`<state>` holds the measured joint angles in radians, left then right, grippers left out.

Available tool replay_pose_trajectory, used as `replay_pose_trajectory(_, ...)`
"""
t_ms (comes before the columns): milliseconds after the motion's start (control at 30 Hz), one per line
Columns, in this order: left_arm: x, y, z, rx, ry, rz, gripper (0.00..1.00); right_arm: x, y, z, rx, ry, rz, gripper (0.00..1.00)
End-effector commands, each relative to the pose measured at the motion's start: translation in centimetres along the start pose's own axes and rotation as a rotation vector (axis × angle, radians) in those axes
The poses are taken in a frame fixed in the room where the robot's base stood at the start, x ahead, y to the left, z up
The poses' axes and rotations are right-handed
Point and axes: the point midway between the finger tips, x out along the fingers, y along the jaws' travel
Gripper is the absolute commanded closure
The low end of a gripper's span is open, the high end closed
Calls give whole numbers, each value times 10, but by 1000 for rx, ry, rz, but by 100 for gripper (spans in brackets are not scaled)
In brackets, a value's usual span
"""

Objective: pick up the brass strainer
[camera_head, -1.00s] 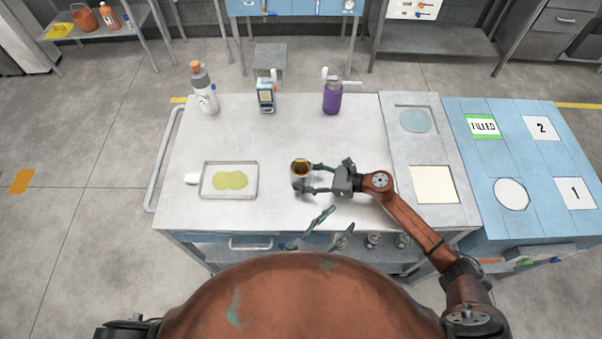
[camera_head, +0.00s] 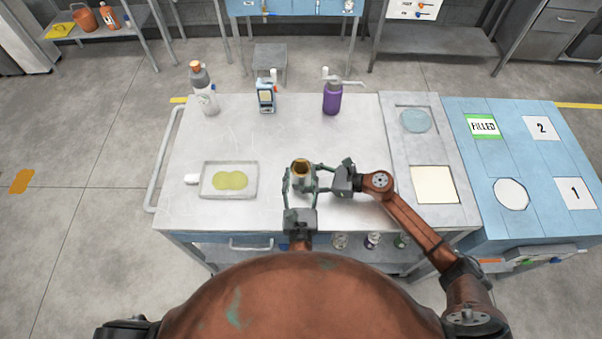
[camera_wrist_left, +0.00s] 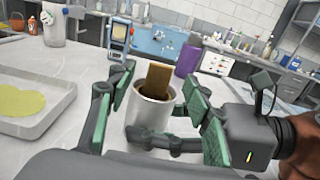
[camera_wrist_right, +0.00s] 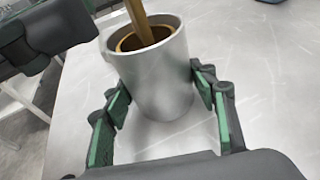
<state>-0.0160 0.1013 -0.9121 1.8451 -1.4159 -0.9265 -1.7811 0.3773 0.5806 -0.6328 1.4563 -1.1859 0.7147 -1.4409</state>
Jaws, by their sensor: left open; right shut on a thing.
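The brass strainer (camera_head: 301,167) sits inside a grey metal cup, and its flat brass strip (camera_wrist_left: 157,80) stands up above the rim. The strip also shows in the right wrist view (camera_wrist_right: 138,20). The cup (camera_wrist_right: 155,80) stands upright near the table's front. My right gripper (camera_head: 315,178) is shut on the cup from the right side. My left gripper (camera_head: 301,184) is open at the cup's near side, one finger to each side of it. In the left wrist view its fingers (camera_wrist_left: 155,103) flank the cup and strainer. The strainer's lower part is hidden in the cup.
A tray (camera_head: 205,191) with a yellow-green puddle lies to the left. A white-grey bottle (camera_head: 206,95), a blue device (camera_head: 266,96) and a purple bottle (camera_head: 332,99) stand at the back. The middle of the table (camera_head: 260,135) is clear.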

Motion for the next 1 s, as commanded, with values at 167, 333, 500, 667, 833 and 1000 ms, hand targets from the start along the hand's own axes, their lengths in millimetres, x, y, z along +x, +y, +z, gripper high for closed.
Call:
replay_pose_trajectory(167, 11, -1, 0, 0, -1, -1, 54, 0, 0, -1, 1, 2, 0, 61)
replay_pose_trajectory(333, 36, -2, 2, 0, -2, 0, 54, 0, 0, -1, 1, 2, 0, 61)
replay_pose_trajectory(500, 55, -2, 2, 0, -1, -1, 54, 0, 0, -1, 1, 2, 0, 61)
replay_pose_trajectory(667, 59, -2, 1, 0, 1, -1, 54, 0, 0, -1, 1, 2, 0, 61)
replay_pose_trajectory(833, 59, -2, 1, 0, 1, -1, 56, 0, 0, -1, 1, 2, 0, 61)
replay_pose_trajectory(1000, 59, -1, 1, 0, 0, -1, 68, 0, 0, -1, 1, 2, 0, 61)
